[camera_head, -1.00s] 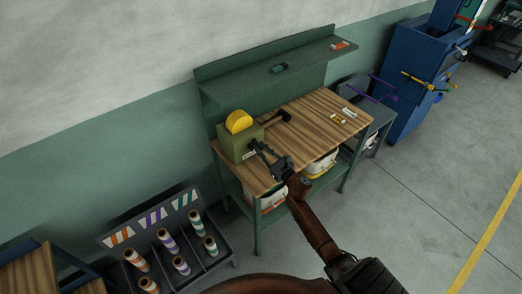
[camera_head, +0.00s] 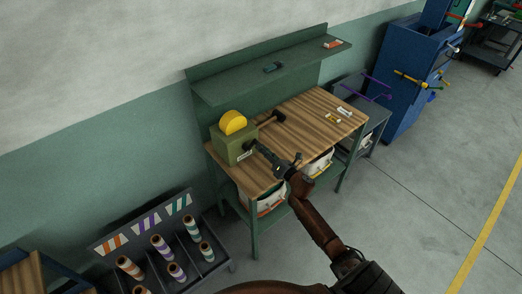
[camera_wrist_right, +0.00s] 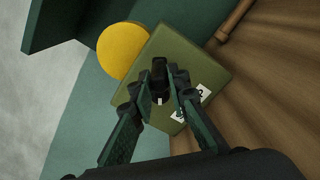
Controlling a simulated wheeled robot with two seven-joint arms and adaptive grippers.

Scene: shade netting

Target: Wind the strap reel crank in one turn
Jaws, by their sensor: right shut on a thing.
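The strap reel is an olive-green box (camera_head: 234,144) with a yellow round reel (camera_head: 232,122) on top, at the left end of the wooden bench. In the right wrist view the box (camera_wrist_right: 180,60) and the yellow reel (camera_wrist_right: 122,48) lie straight ahead. My right gripper (camera_head: 262,150) is at the front face of the box. In the wrist view its fingers (camera_wrist_right: 160,92) are closed around the dark crank handle (camera_wrist_right: 159,70). The fingers hide part of the crank. A white label (camera_wrist_right: 190,105) shows on the box beside the fingers. My left gripper is out of view.
The wooden bench top (camera_head: 310,115) holds a hammer-like tool (camera_head: 275,118) behind the box and small items at the right. A green shelf (camera_head: 270,72) overhangs the back. A rack of thread spools (camera_head: 165,245) stands at lower left. A blue cabinet (camera_head: 405,85) stands at right.

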